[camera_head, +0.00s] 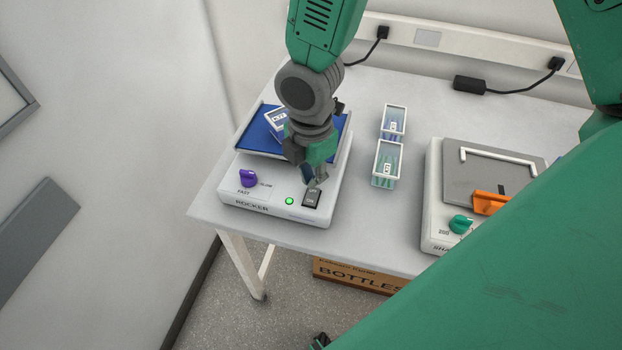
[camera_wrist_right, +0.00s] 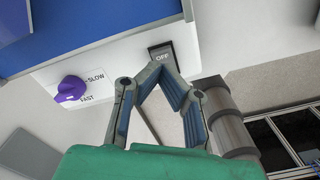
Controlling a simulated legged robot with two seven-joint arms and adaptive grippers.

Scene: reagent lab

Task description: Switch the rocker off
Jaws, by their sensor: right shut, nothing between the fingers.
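The rocker (camera_head: 232,215) is a white machine with a blue tray on top, at the left of the bench. Its front panel has a black switch (camera_head: 311,199) beside a lit green lamp (camera_head: 289,201). In the wrist view the black switch (camera_wrist_right: 161,53) shows the word OFF on its visible part; the fingers hide its lower part. My right gripper (camera_head: 317,184) is shut and empty, pointing down with its fingertips right at the switch. The fingertips meet in front of the switch in the wrist view (camera_wrist_right: 163,68). I cannot tell whether they touch it. My left gripper is not in view.
A purple speed knob (camera_head: 247,178) sits on the rocker's panel, left of the lamp. Two clear tube boxes (camera_head: 386,165) stand right of the rocker. A shaker (camera_head: 437,205) with green and orange controls stands further right.

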